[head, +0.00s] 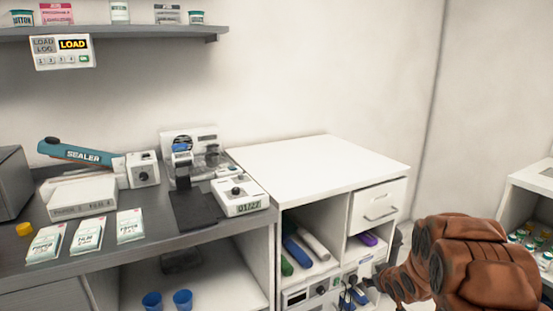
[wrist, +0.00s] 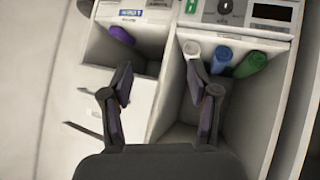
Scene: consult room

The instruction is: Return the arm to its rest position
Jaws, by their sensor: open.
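My gripper (wrist: 162,95) is open and empty in the wrist view, its two dark fingers spread apart. In the head view my brown-orange arm comes in from the lower right, and my gripper (head: 357,288) is low in front of the white cabinet (head: 320,163). The wrist view shows the cabinet's cubbies beyond the fingers, with white, blue and green rolls (wrist: 250,64) in one and a purple roll (wrist: 121,35) in another. I cannot tell how near the fingers are to the cabinet front.
A drawer (head: 378,207) with a metal handle is just above and left of my arm. A grey counter (head: 150,246) with a sealer (head: 80,153) and film packs is at left. Another shelf unit (head: 532,185) stands at right. The cabinet top is clear.

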